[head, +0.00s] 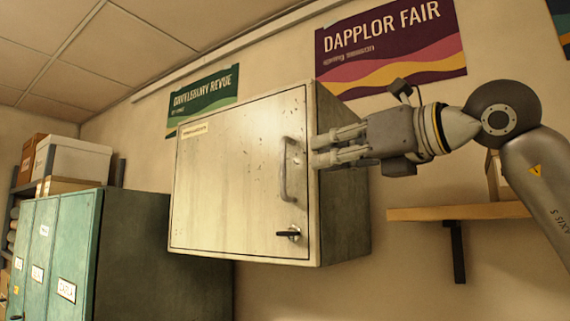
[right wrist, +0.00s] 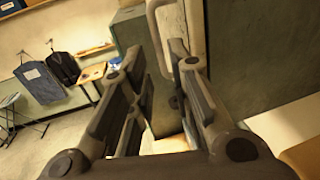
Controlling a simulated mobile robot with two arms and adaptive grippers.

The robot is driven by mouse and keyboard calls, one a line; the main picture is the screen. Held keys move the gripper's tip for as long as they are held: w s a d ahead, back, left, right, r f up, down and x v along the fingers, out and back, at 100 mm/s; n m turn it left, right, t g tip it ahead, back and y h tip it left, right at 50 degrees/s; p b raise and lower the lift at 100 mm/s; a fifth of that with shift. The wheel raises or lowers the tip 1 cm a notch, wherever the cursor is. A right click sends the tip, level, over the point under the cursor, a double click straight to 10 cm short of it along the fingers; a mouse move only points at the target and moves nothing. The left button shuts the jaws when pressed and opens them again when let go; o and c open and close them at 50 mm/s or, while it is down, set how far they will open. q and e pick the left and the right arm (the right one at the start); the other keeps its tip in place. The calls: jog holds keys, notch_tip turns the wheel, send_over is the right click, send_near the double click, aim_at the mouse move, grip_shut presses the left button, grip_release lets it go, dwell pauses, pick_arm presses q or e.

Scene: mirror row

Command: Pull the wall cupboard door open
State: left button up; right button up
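The wall cupboard (head: 342,185) hangs on the wall, and its worn whitish door (head: 225,180) looks shut. A vertical grey bar handle (head: 284,170) is on the door's right side, with a black lever latch (head: 290,233) below it. My right gripper (head: 319,149) comes in from the right, its fingers pointing left and close to the handle's right side in the head view. In the right wrist view the gripper (right wrist: 158,60) has its fingers apart with nothing between them. The pale handle (right wrist: 154,30) shows just beyond the fingertips. My left gripper is not in view.
Teal lockers (head: 62,255) stand at the lower left, with boxes (head: 72,160) behind them. A wooden wall shelf (head: 455,212) is right of the cupboard, below my right arm. Posters (head: 390,45) hang on the wall above. The space left of the door front looks clear.

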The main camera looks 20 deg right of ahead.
aim_at(285, 163)
jog(key=p+x, duration=0.4)
jog(key=x, duration=0.6)
jog(key=shift+w+a, duration=0.15)
jog(key=shift+a, duration=0.2)
jog(key=shift+f, duration=0.1)
grip_shut()
